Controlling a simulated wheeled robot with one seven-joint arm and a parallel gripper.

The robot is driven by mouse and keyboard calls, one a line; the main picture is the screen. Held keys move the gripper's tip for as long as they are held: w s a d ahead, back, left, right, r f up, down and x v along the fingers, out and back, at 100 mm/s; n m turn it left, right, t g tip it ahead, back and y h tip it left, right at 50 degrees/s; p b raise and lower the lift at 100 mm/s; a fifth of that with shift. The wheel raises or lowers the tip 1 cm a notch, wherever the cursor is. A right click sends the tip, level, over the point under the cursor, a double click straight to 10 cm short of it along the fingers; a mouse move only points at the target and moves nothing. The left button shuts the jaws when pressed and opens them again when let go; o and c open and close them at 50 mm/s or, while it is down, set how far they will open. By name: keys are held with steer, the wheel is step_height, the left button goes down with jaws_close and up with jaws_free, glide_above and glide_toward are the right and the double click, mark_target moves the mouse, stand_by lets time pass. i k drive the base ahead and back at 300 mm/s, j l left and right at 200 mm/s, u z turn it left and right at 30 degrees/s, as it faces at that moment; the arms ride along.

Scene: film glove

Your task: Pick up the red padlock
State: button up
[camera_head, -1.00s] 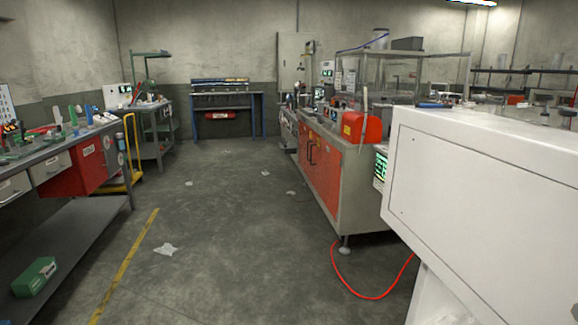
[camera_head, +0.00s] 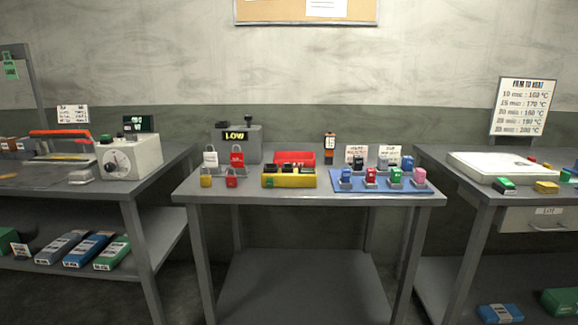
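A small red padlock-like block (camera_head: 231,182) sits at the front left of the middle table (camera_head: 300,196), beside a yellow one (camera_head: 206,181). Just behind it, a red tag-like piece with a shackle-like loop on top (camera_head: 237,158) stands beside a white one (camera_head: 210,158). At this size I cannot tell for certain which red piece is the padlock. A red item (camera_head: 371,176) also stands on a blue mat (camera_head: 400,190) to the right, among blue, green and pink ones. My gripper is not in view.
A yellow box (camera_head: 289,180) and a red bin (camera_head: 294,158) stand mid-table. A grey device reading LOW (camera_head: 237,140) is behind. Side tables flank it: a dial box (camera_head: 127,160) at left, a white slab (camera_head: 500,166) at right. Narrow gaps separate the tables.

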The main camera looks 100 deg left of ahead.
mark_target(231, 181)
steer(key=u, duration=2.95)
steer(key=i+l+u, duration=0.15)
steer(key=l+u, duration=0.15)
steer(key=i+l+u, duration=0.15)
steer(key=l+u, duration=0.5)
steer(key=l, duration=0.2)
